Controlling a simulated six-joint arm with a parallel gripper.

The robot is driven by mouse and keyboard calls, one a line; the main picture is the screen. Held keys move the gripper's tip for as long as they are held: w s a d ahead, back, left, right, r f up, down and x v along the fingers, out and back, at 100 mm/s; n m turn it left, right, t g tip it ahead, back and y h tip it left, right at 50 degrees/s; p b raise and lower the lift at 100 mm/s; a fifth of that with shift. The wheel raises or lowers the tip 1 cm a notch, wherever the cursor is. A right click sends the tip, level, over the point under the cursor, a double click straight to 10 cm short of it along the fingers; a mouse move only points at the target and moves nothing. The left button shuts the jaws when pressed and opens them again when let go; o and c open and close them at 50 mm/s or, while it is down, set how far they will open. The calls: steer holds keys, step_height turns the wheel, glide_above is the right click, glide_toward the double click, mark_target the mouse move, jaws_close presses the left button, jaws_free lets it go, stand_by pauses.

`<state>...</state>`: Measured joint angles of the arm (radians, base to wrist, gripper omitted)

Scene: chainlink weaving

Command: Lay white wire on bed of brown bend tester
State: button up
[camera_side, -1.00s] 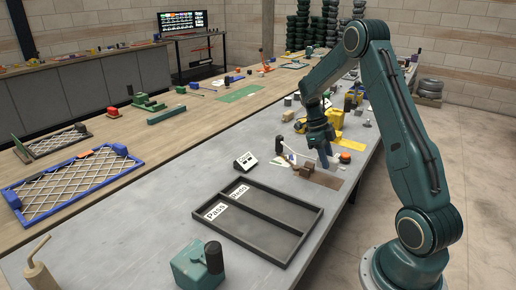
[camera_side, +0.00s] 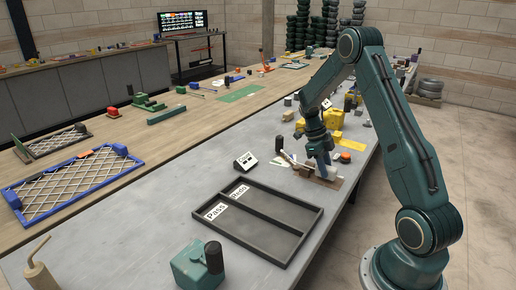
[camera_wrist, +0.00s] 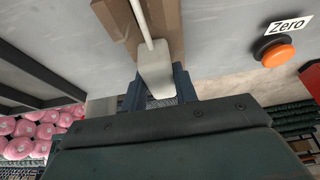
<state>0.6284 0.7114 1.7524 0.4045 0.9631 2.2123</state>
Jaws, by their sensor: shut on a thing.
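The white wire (camera_wrist: 144,22) shows in the wrist view as a thin white rod running up from a pale block-like end (camera_wrist: 155,68). My gripper (camera_wrist: 158,92) has its blue fingers either side of that end and is shut on it. The brown bend tester (camera_wrist: 172,28) lies behind the wire in the wrist view, and the wire runs over its brown surface. Whether they touch I cannot tell. In the side view my gripper (camera_side: 326,172) is low over the tester (camera_side: 312,176), hiding part of it.
An orange button (camera_wrist: 278,52) by a "Zero" label is right of the tester in the wrist view. The side view shows a black divided tray (camera_side: 258,222) marked Pass and Redo, a small display box (camera_side: 246,161) and yellow equipment (camera_side: 334,119).

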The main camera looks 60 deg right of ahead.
steer(key=shift+f, duration=0.65)
stand_by(0.7)
steer(key=o, duration=1.1)
steer(key=shift+r, duration=0.1)
steer(key=shift+v, duration=6.8)
steer(key=shift+a+r, duration=0.1)
